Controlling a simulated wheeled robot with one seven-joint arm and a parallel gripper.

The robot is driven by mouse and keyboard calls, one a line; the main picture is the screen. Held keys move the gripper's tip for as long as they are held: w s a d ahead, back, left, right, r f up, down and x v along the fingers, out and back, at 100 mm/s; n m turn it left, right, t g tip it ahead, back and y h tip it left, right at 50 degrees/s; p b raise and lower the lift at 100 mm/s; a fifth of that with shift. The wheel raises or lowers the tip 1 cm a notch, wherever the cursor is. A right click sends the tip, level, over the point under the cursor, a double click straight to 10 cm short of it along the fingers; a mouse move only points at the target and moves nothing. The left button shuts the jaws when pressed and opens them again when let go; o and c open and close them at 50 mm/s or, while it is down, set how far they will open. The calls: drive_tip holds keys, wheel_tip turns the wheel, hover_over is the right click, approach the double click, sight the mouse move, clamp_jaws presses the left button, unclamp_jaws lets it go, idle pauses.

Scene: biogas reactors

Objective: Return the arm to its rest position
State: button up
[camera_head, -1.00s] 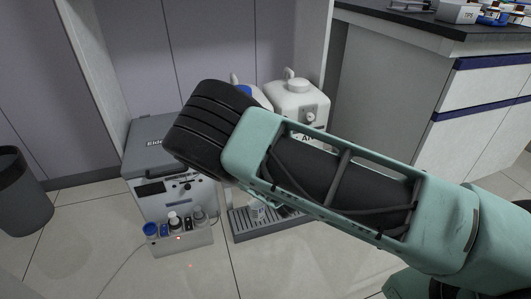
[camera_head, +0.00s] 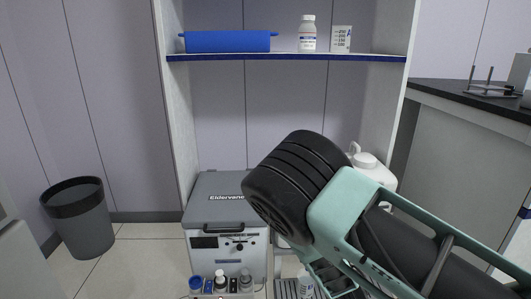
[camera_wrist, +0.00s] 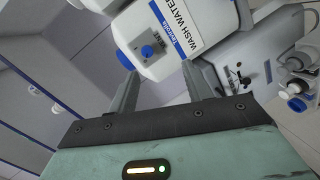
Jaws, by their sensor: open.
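My arm reaches across the lower right of the head view, and its dark joint and green links block much of the floor area there. My gripper (camera_wrist: 160,72) shows in the wrist view with two grey fingers spread apart and nothing held between them. A white container labelled WASH WATER (camera_wrist: 178,22), with blue fittings, lies just beyond the fingertips in that view. I cannot tell whether a finger touches it. In the head view the gripper is mostly hidden behind my arm.
A grey Eldervane box (camera_head: 228,212) stands left of my arm, with small bottles (camera_head: 221,283) in front. A white jug (camera_head: 374,174) is partly hidden behind the arm. Above is a shelf (camera_head: 290,57). A bin (camera_head: 78,222) stands left; a dark-topped bench (camera_head: 470,100) is right.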

drive_tip(key=s+a+r+m+g+y, duration=0.2)
drive_tip(key=s+a+r+m+g, duration=0.25)
drive_tip(key=s, duration=0.45)
drive_tip(key=s+a+r+m+g+y, duration=0.2)
drive_tip(key=s+a+r+g, duration=0.2)
drive_tip(key=s+a+g, duration=0.3)
drive_tip(key=s+d+r+g+h, duration=0.1)
drive_tip(key=s+d+r, duration=0.15)
drive_tip(key=s, duration=0.35)
drive_tip(key=s+d+r+g, duration=0.1)
drive_tip(key=s+r, duration=0.3)
drive_tip(key=s, duration=0.3)
drive_tip(key=s+d+r+g+h, duration=0.1)
drive_tip(key=s+d+r+g, duration=0.1)
drive_tip(key=s+r, duration=0.3)
wheel_tip(320, 180, up, 34)
drive_tip(key=s+p, duration=0.1)
drive_tip(key=p, duration=3.4)
drive_tip(key=shift+s+n, duration=0.2)
drive_tip(key=shift+n, duration=0.25)
